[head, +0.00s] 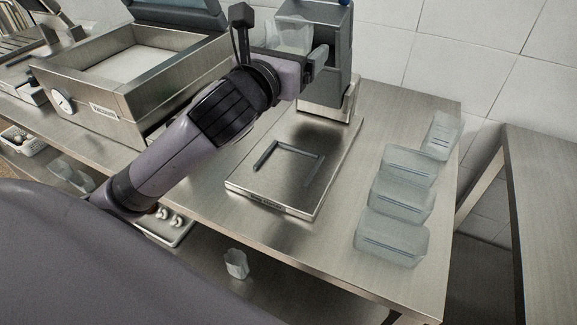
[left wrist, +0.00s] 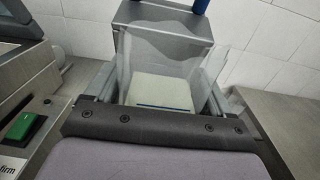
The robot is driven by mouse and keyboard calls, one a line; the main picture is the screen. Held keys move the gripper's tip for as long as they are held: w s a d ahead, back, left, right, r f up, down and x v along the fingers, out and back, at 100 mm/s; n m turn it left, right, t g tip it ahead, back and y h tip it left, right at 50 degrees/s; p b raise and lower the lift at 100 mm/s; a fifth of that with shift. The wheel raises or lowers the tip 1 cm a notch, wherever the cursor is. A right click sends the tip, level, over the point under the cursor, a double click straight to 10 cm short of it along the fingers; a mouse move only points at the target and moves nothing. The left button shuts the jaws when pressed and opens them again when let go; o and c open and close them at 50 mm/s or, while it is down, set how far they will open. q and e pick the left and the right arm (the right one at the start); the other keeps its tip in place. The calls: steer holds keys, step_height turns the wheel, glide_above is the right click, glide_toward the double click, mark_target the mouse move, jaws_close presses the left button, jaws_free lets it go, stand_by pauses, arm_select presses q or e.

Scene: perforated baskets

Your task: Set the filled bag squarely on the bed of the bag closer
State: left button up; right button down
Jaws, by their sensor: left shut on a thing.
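The bag (head: 293,35) is clear and open-topped, with a pale block and a blue line low in it in the left wrist view (left wrist: 162,92). My left gripper (head: 296,54) is shut on the bag, one finger on each side, and holds it upright in front of the closer's grey column. The bag closer has a flat steel bed (head: 252,182) with a dark three-sided bracket (head: 290,150) on it. The bed is bare; the bag is above and behind the bracket. The bag's lower part is hidden by my arm in the head view. My right gripper is not in view.
Several clear containers (head: 392,238) stand along the table's right side. A vacuum machine (head: 120,95) stands at the left, partly behind my arm. The grey column (head: 336,60) rises behind the bed, near a tiled wall. Table between bed and containers is clear.

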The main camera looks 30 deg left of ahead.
arm_select(q)
steer(key=shift+r, duration=0.25)
steer(key=b, duration=0.5)
glide_above(292, 160)
step_height(292, 160, down, 20)
steer(key=shift+r, duration=0.15)
steer(key=shift+f, duration=0.2)
steer(key=o, duration=1)
steer(key=shift+r, duration=0.15)
steer(key=s, duration=0.7)
steer(key=s+b, duration=0.1)
steer(key=s, duration=0.2)
steer(key=shift+s+d, duration=0.3)
steer(key=shift+s, duration=0.7)
